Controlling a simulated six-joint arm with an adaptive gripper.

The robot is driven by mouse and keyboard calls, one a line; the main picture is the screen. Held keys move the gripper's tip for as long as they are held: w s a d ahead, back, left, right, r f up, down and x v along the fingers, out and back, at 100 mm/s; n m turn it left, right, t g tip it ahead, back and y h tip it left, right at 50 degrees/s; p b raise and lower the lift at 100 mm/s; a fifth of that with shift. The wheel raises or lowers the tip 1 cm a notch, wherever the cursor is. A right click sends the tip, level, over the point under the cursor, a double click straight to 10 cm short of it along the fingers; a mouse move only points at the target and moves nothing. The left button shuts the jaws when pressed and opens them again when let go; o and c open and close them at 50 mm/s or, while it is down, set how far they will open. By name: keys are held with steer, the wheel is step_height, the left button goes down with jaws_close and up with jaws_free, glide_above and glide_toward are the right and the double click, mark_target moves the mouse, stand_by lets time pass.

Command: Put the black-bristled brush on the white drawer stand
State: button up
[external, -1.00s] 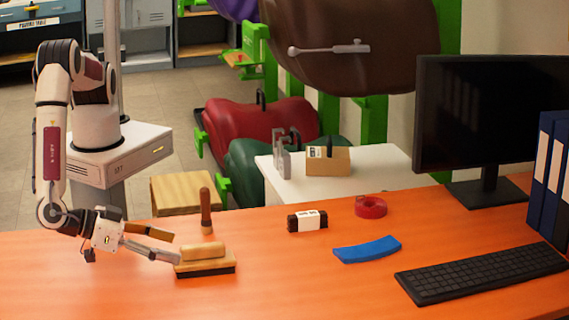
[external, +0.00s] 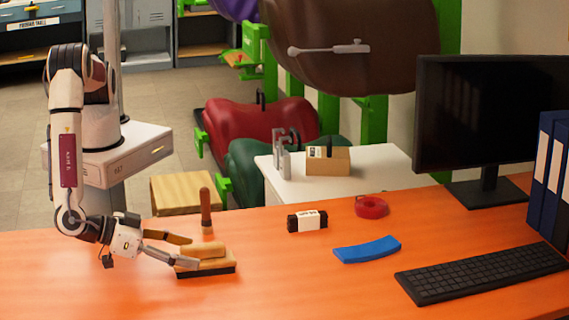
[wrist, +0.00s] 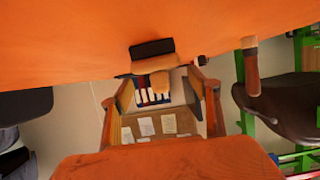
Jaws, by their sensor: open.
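The black-bristled brush (external: 220,267) lies bristles down on the orange desk, with a pale wooden block and grip on top. It also shows in the wrist view (wrist: 152,48), near the top centre. My gripper (external: 193,251) is open and low over the desk at the brush's left end, one finger near its far side and one across its near side. Contact is hard to tell. In the wrist view my gripper (wrist: 162,84) has a finger on each side of the brush's grip.
A wooden-handled tool (external: 206,208) stands upright just behind the brush. A black block with a white label (external: 307,221), red tape roll (external: 371,207), blue curved piece (external: 367,250) and keyboard (external: 480,273) lie to the right. The desk's front left is clear.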

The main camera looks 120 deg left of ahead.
mark_target(197, 254)
steer(key=shift+x, duration=1.65)
steer(key=shift+s+f, duration=0.1)
steer(key=c, duration=1.4)
steer(key=shift+r, duration=5.05)
